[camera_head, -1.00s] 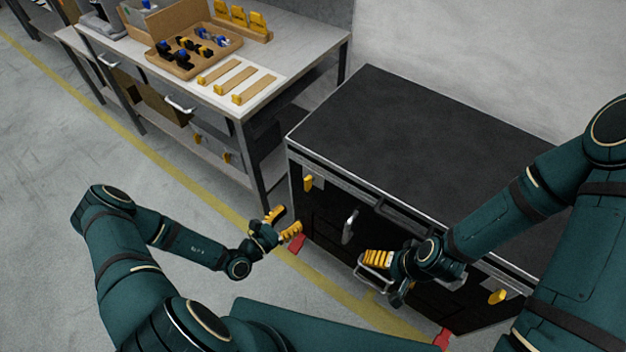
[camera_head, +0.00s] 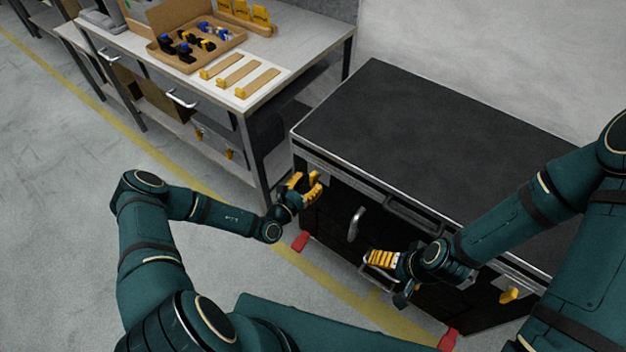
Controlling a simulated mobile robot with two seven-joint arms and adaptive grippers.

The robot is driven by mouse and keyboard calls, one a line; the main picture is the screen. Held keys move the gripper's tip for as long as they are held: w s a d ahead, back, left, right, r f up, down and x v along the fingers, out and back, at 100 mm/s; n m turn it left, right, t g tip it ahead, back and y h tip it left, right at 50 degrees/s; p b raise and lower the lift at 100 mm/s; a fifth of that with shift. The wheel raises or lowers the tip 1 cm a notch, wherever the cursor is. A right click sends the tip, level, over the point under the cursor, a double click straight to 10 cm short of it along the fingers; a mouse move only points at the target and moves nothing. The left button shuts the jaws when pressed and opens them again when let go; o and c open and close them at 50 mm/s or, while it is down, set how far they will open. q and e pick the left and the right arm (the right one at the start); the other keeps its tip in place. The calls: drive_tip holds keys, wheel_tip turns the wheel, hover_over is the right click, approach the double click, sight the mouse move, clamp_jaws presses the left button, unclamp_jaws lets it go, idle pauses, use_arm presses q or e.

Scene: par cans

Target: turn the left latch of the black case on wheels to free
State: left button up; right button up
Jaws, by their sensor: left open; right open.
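The black case (camera_head: 430,130) stands on the floor with its latched front facing me. Its left latch, a yellow piece near the upper left front corner, is hidden behind or blended with my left gripper (camera_head: 305,184). That gripper has yellow fingers, is open and is at the latch; I cannot tell whether it touches. The right latch (camera_head: 509,295) is yellow and sits near the right end of the front. My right gripper (camera_head: 381,259) is open in front of the middle of the case, near its lower front.
A metal handle (camera_head: 355,224) sticks out from the case front between my grippers. Red wheel parts (camera_head: 300,241) show at the case's foot. A workbench (camera_head: 300,62) with a cardboard tray (camera_head: 196,48) of parts stands left of the case. Floor at left is clear.

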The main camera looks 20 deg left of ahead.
use_arm(q)
drive_tip(key=shift+x, duration=1.15)
drive_tip(key=shift+c, duration=0.3)
clamp_jaws()
